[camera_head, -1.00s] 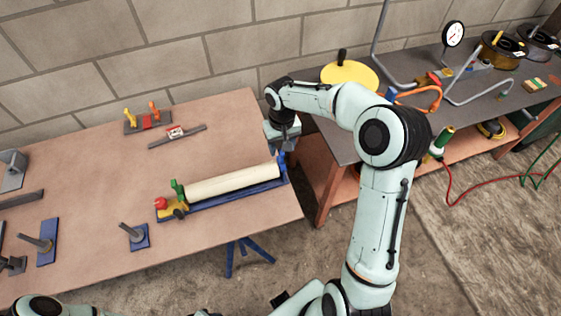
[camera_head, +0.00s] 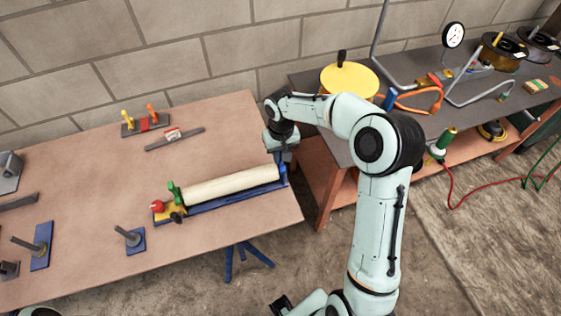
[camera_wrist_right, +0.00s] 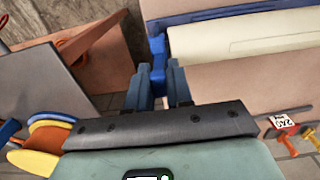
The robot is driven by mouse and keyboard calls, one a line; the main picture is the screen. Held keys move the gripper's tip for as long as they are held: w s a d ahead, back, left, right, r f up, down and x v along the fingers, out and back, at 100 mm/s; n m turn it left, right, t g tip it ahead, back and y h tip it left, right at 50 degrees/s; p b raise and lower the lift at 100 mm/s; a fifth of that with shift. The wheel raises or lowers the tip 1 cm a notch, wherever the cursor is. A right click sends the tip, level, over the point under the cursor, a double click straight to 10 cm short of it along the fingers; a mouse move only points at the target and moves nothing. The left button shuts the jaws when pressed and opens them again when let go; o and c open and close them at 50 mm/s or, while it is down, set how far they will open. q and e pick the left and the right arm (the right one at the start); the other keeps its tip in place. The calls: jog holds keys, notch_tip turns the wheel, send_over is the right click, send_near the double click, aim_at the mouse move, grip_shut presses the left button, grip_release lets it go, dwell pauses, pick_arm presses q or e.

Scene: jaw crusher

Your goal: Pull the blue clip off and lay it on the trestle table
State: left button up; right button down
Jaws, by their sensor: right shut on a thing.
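The blue clip (camera_wrist_right: 158,62) is at the right end of a pale roller (camera_head: 232,185), which lies along a blue base on the brown trestle table (camera_head: 90,175). In the head view, my right gripper (camera_head: 282,158) comes down over that end from the back and hides most of the clip. In the right wrist view, the fingers of my right gripper (camera_wrist_right: 165,82) are shut on the clip, which still stands at the end of the blue base (camera_wrist_right: 215,12). My left gripper is out of view.
A green clip (camera_head: 174,192) and a red knob (camera_head: 157,206) are at the roller's left end. A grey bar (camera_head: 174,139) and a small stand (camera_head: 146,123) lie behind it. A dark bench (camera_head: 410,125) with a yellow disc (camera_head: 349,78) is at right.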

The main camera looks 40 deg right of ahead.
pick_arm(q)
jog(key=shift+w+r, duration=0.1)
pick_arm(e)
jog(key=shift+r, duration=0.2)
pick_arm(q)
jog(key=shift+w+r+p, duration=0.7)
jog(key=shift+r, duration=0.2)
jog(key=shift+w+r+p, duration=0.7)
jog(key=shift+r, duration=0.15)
pick_arm(e)
jog(key=shift+r, duration=2.8)
